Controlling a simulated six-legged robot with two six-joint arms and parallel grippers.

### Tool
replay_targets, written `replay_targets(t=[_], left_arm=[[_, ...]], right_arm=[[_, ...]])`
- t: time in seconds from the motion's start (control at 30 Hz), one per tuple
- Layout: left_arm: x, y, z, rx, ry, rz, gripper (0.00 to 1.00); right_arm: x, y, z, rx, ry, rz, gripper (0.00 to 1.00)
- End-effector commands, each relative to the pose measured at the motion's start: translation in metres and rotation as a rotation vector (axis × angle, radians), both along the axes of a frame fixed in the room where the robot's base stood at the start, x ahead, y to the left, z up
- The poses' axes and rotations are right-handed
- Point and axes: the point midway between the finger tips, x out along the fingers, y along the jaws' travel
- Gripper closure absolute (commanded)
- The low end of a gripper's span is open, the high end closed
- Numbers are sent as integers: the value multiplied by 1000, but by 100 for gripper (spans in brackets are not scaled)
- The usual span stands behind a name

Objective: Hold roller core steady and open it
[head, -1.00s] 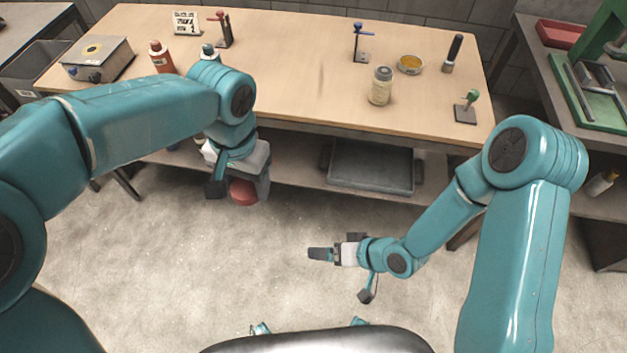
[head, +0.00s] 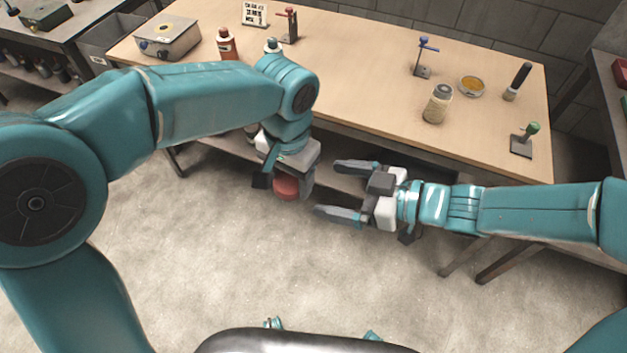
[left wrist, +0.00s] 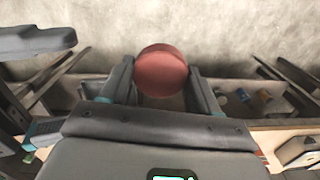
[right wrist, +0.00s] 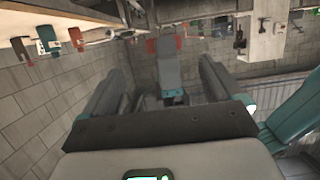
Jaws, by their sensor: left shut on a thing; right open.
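The roller core (head: 286,188) shows as a dull red round piece below the end of my left arm, in front of the bench. My left gripper (head: 293,181) points down and is shut on it. In the left wrist view the red round end of the core (left wrist: 161,70) sits between the two fingers; the rest of it is hidden. My right gripper (head: 328,188) is open and empty, just right of the core, its fingers pointing at it and apart from it. In the right wrist view a grey left finger (right wrist: 168,70) covers most of the core.
The wooden bench (head: 350,75) is behind both grippers. On it stand a jar (head: 437,104), a yellow dish (head: 471,86), a red bottle (head: 227,44), a metal box (head: 167,38) and small stands. The floor (head: 280,270) in front is clear.

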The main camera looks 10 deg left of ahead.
Motion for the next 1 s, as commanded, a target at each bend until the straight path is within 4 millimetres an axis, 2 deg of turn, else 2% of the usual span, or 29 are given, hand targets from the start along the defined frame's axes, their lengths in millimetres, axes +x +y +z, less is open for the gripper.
replay_targets(t=[0.03,0.2,0.4,0.8,0.97,1.0], left_arm=[[0,0,0,0,0,0,75],[0,0,0,0,0,0,75],[0,0,0,0,0,0,75],[0,0,0,0,0,0,75],[0,0,0,0,1,0,75],[-1,0,0,1,2,0,75]], right_arm=[[2,12,-4,0,2,6,8],[11,43,-15,-1,3,4,8],[19,67,-22,-2,1,1,8],[21,74,-25,-2,1,-2,8],[22,73,-24,-2,1,-3,60],[22,73,-24,-2,0,-4,66]])
